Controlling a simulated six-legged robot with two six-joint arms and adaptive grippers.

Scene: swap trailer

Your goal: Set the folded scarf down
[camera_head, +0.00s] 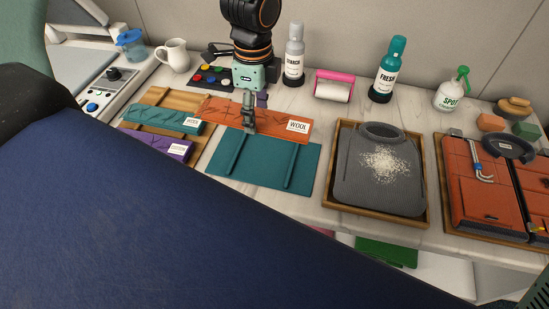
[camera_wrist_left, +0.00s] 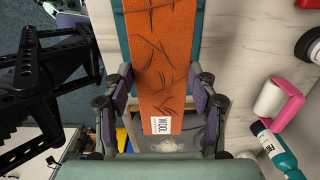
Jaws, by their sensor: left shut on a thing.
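The folded orange scarf (camera_head: 275,119) with a white WOOL label lies level over the back part of a teal folding board (camera_head: 262,170) in the head view. My left gripper (camera_head: 249,115) comes down from above and is shut on the scarf near its middle. In the left wrist view the scarf (camera_wrist_left: 158,65) runs between the two fingers of the gripper (camera_wrist_left: 165,105), label end toward the palm. The board's teal edge (camera_wrist_left: 197,25) shows beside it. Whether the scarf touches the board I cannot tell. My right gripper is not in view.
Left of the board, a wooden tray (camera_head: 180,98) holds teal and purple folded cloths. Right of it, a wooden tray (camera_head: 427,215) holds a grey garment with white grains. Bottles, a pink lint roller (camera_head: 334,86) and a white jug (camera_head: 173,54) stand behind.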

